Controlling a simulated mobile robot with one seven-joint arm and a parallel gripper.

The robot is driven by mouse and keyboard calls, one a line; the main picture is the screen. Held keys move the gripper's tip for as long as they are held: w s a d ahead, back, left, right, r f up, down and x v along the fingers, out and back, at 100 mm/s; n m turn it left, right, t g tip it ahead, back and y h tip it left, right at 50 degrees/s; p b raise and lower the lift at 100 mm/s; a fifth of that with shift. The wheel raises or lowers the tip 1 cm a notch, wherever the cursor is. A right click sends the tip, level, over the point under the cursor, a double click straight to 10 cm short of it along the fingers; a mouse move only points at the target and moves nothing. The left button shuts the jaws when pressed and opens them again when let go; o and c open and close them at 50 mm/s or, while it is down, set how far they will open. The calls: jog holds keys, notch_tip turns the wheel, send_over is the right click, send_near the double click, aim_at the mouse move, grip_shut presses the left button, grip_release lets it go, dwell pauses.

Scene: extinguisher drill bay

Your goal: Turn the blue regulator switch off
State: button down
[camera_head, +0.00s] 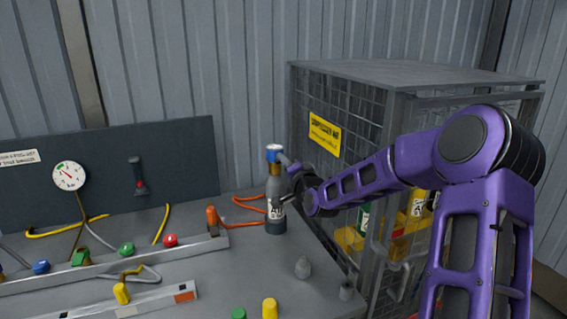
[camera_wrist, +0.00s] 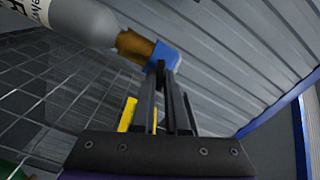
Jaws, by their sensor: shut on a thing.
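The blue regulator switch (camera_head: 272,151) sits on top of a grey bottle (camera_head: 275,190) with a brass neck, upright on the bench. In the wrist view, the blue switch (camera_wrist: 156,54) is at the upper middle, beside the brass neck. My gripper (camera_head: 284,160) reaches in from the right at the bottle's top. In the wrist view, my gripper's fingers (camera_wrist: 165,72) are close together with their tips at the blue switch, shut on part of it. The fingertips hide the gripped part, and I cannot tell the switch's setting.
A wire cage (camera_head: 345,120) with a yellow sign stands right behind the bottle. The bench (camera_head: 235,265) holds a rail with coloured knobs, an orange hose (camera_head: 248,208), small grey pieces, and yellow and green caps. A dark panel (camera_head: 110,165) with a gauge stands at left.

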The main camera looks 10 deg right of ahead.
jog(key=m, duration=0.4)
jog(key=shift+f+m, duration=0.1)
jog(key=shift+m, duration=0.3)
dwell(0.4)
jog(key=c, duration=0.9)
grip_release()
jog(key=s+d, duration=0.1)
jog(key=s, duration=0.4)
jog(key=s+d+p, duration=0.1)
jog(key=s, duration=0.5)
jog(key=s+d, duration=0.1)
jog(key=s, duration=0.5)
jog(key=shift+d+p, duration=0.2)
jog(key=shift+p, duration=0.15)
